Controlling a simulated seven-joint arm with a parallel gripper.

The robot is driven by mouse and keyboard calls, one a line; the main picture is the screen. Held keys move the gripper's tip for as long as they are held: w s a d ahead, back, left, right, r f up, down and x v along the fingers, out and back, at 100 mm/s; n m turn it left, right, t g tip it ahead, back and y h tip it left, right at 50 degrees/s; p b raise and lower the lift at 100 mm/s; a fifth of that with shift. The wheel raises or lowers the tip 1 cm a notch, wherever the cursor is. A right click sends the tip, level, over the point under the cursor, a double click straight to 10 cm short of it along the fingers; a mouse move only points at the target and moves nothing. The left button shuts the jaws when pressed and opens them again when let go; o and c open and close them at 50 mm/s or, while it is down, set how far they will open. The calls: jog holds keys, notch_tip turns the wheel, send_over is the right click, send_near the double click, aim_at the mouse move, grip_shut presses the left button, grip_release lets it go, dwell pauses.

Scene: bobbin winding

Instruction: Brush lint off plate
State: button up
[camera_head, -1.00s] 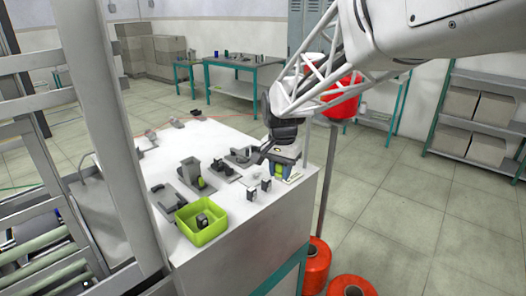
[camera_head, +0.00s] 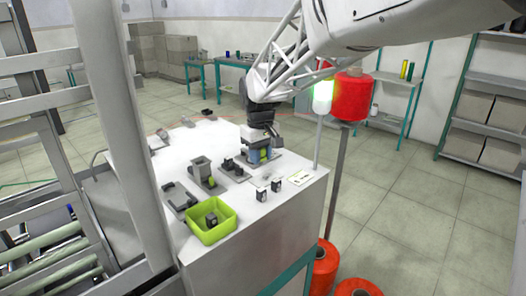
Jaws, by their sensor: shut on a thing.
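My gripper (camera_head: 262,155) is low over the back right part of the white worktable (camera_head: 250,205), pointing down. I cannot tell for sure that this is the plate of the task. Lint is too small to make out.
A green bin (camera_head: 224,227) holding a dark part is at the front. Two small dark blocks (camera_head: 276,185) and a pale card (camera_head: 300,178) lie to the right. A pole with a red spool (camera_head: 353,97) stands behind the table's right side.

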jog(key=shift+w+a+r+n, duration=0.15)
jog(key=shift+w+a+n, duration=0.15)
jog(key=shift+a+n, duration=0.3)
jog(key=shift+d, duration=0.1)
